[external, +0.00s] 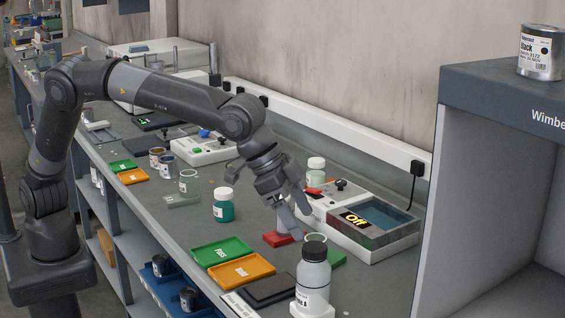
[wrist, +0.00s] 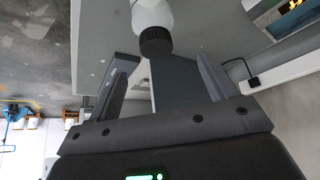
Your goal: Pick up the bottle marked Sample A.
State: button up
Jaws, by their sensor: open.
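My gripper (external: 296,210) is open and empty above the bench, pointing down and to the right. It also shows in the wrist view (wrist: 168,72), fingers spread wide. A grey-white bottle with a dark cap (wrist: 151,18) lies beyond the fingertips there, not between them. It appears to be the large grey bottle (external: 313,283) at the near bench edge, apart from my gripper. A teal bottle with a white cap (external: 223,210) stands left of my gripper. A pale green bottle with a white cap (external: 316,174) stands behind it. I cannot read "Sample A" on any label.
Green (external: 222,251) and orange (external: 248,270) trays lie along the front edge. A small red tray (external: 278,239) lies below my gripper.

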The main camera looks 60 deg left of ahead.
aim_at(313, 246)
jog(key=x, duration=0.4)
jog(key=shift+w+d+f, duration=0.1)
jog(key=shift+w+f, duration=0.05)
jog(key=shift+f, duration=0.15)
jog(key=x, duration=0.5)
jog(key=shift+s+f, duration=0.2)
jog(key=shift+s, duration=0.1)
